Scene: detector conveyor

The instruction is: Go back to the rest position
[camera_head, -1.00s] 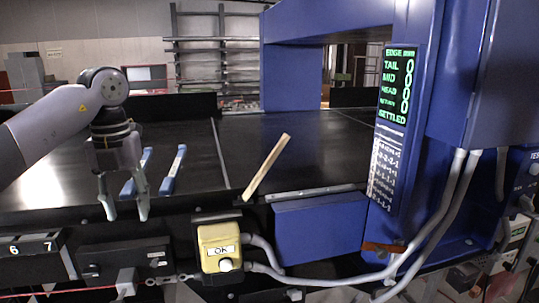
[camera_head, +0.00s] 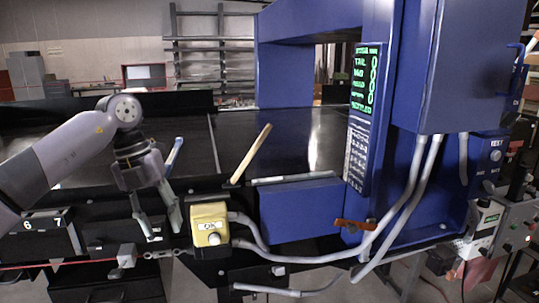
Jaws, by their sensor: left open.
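My left gripper (camera_head: 162,226) hangs from the arm coming in from the left. It points down, open and empty, in front of the conveyor's near edge and just left of the yellow OK box (camera_head: 210,225). Its fingers are apart and I see nothing between them. My right gripper is not in view. A wooden stick (camera_head: 251,154) leans at a slant by the conveyor's front edge. A blue bar (camera_head: 174,155) on the conveyor (camera_head: 270,140) is partly hidden behind my left gripper.
The blue detector frame (camera_head: 285,75) stands over the belt, with a green-lit display (camera_head: 366,80) on its post. Grey hoses (camera_head: 300,259) run from the OK box to the right. A black box numbered 6 and 7 (camera_head: 40,240) sits at lower left. Shelves (camera_head: 222,50) stand behind.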

